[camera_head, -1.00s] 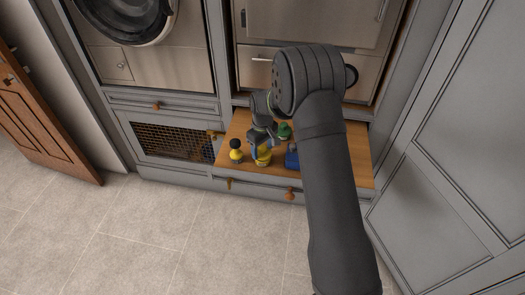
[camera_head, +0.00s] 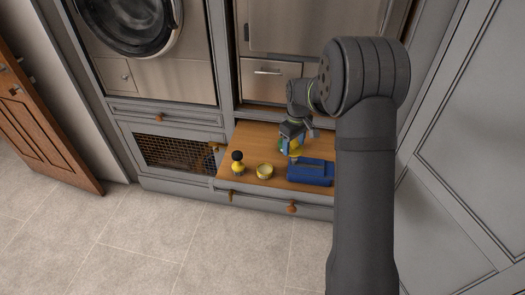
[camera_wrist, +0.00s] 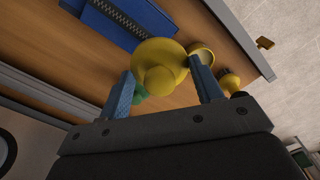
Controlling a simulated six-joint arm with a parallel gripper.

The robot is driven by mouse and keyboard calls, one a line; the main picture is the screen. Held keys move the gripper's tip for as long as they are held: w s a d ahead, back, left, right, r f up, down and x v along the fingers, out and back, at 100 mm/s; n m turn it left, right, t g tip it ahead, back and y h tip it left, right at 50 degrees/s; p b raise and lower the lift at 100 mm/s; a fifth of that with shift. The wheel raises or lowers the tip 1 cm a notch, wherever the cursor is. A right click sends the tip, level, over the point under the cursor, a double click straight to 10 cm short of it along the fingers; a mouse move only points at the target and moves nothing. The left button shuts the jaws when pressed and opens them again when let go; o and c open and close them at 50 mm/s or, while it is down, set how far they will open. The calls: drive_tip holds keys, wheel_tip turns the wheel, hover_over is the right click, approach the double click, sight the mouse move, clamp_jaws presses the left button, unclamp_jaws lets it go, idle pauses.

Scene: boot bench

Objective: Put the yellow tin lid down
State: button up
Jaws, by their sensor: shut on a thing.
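The yellow tin lid (camera_wrist: 160,52) is round with a raised knob. It sits between the two blue fingers of my gripper (camera_wrist: 160,70), which is shut on it. In the head view the lid (camera_head: 295,151) shows as a small yellow patch under my gripper (camera_head: 292,140), beside the blue case. The lid appears to be above the wooden bench top, but the exact gap cannot be told. The open yellow tin (camera_head: 264,172) stands on the bench to the left of my gripper; it also shows in the wrist view (camera_wrist: 203,54).
A blue case (camera_head: 311,173) lies right of the tin, close to the lid. A yellow bottle with a black top (camera_head: 238,168) stands left of the tin. A green thing (camera_wrist: 139,95) is partly hidden behind my gripper. Bare wood (camera_head: 250,139) shows at the back left.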

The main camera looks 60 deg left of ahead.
drive_tip(key=w+a+f, duration=0.2)
drive_tip(key=a, duration=0.8)
hover_over(250, 151)
drive_tip(key=f, duration=0.6)
drive_tip(key=shift+w+d+f, duration=0.1)
drive_tip(key=shift+w+f, duration=0.15)
drive_tip(key=shift+s+f, duration=0.15)
drive_tip(key=shift+f, duration=2)
drive_tip(key=o, duration=0.9)
drive_tip(key=shift+f, duration=0.15)
drive_tip(key=shift+o, duration=0.2)
